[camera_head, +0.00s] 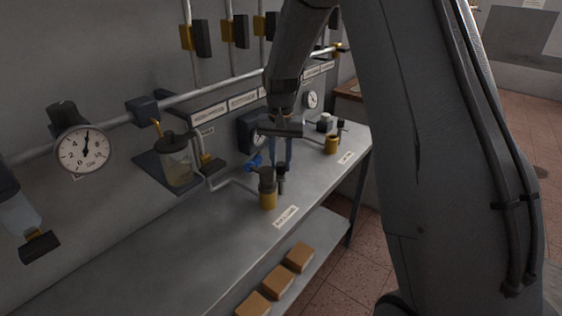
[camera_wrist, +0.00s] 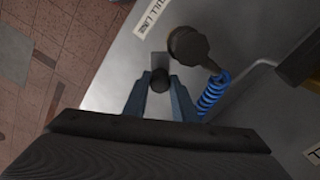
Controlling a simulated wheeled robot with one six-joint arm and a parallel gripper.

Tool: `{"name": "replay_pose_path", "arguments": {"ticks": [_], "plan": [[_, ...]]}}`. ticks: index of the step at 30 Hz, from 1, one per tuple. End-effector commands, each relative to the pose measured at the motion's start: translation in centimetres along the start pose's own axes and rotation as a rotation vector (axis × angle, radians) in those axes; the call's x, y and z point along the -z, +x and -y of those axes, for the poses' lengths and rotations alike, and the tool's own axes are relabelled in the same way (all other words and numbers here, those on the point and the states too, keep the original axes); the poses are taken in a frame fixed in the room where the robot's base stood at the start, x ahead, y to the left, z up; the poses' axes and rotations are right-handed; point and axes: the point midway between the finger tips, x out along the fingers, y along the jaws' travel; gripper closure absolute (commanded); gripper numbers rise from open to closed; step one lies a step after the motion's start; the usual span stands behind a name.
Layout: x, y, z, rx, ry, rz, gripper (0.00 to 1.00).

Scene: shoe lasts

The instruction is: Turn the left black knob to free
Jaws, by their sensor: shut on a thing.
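The left black knob (camera_wrist: 159,81) sits between the two blue-grey fingers of my gripper (camera_wrist: 161,88) in the wrist view, with its round dark end showing. In the head view the knob (camera_head: 281,171) is a small dark piece beside a brass cylinder with a dark cap (camera_head: 267,188) on the bench. My gripper (camera_head: 281,160) reaches down from above and is shut on the knob. The fingers hide part of it in the head view. I cannot read the knob's setting.
A blue coiled hose (camera_wrist: 213,93) runs close to the dark cap (camera_wrist: 188,46). A second brass cylinder (camera_head: 331,145) stands farther along the bench. Dial gauges (camera_head: 83,150) and a glass jar (camera_head: 178,165) line the wall. The near bench top (camera_head: 150,255) is clear.

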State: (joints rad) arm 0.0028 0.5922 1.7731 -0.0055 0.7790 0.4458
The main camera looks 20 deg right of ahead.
Motion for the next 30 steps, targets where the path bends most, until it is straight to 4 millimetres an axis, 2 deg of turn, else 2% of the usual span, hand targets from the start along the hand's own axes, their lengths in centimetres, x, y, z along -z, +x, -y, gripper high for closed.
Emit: {"name": "replay_pose_path", "arguments": {"ticks": [18,30], "plan": [[0.09,-0.14,-0.06,0.000,-0.576,-0.005,0.98],[0.15,-0.16,-0.08,0.000,-0.843,-0.007,0.98]]}}
